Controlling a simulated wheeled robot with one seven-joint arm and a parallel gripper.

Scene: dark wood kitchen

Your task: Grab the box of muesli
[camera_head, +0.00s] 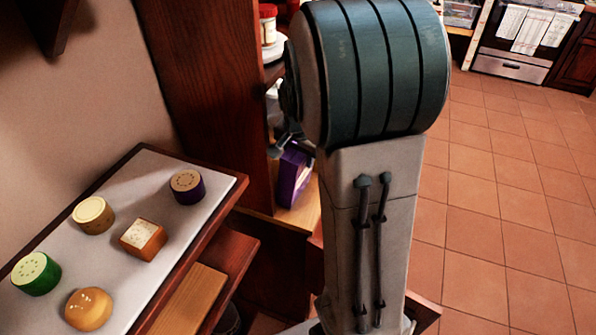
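A purple box (293,173) stands on a low shelf of the wooden cabinet, left of my arm. It may be the muesli box, but its label cannot be read. My arm fills the middle of the view and hides part of the shelf. A small dark grey part just above the purple box appears to be the end of my gripper (286,146). The rest of the gripper is hidden behind my arm. I cannot tell whether its fingers are open or touch the box.
A white-topped table (150,180) at the left holds several food-like items. The wooden cabinet (205,70) rises behind it, with jars (267,24) on an upper shelf. A wooden bench (190,300) is beside the table. Open tiled floor (500,210) lies to the right, with an oven (515,55) far back.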

